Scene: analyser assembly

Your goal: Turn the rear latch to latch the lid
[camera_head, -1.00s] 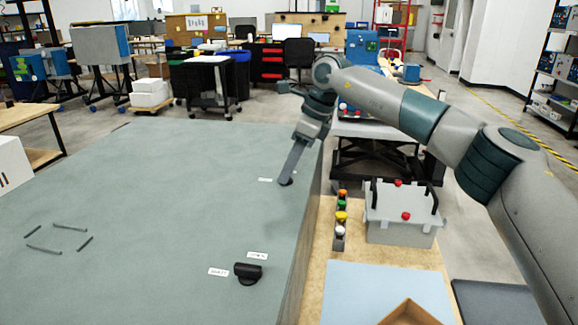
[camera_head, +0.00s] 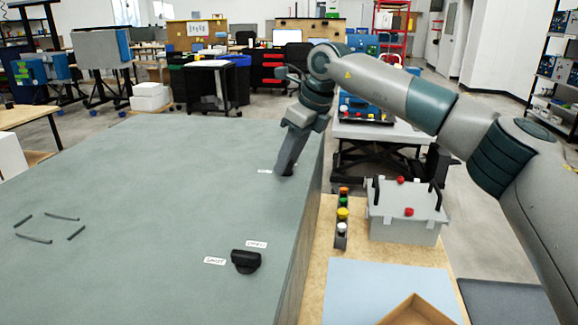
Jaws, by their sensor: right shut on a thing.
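The lid (camera_head: 150,200) is the large flat grey-green top filling the left and middle of the view. My right gripper (camera_head: 285,171) points down at its far right part, beside a small white label (camera_head: 264,171). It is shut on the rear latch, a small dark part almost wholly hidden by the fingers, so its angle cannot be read. A black front latch knob (camera_head: 246,261) sits nearer, with two white labels (camera_head: 215,261) beside it. My left gripper is out of view.
Right of the lid's edge, a wooden bench holds a row of coloured buttons (camera_head: 342,222), a grey box with black handles and red knobs (camera_head: 404,222), a blue mat (camera_head: 375,285) and a cardboard tray (camera_head: 412,312).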

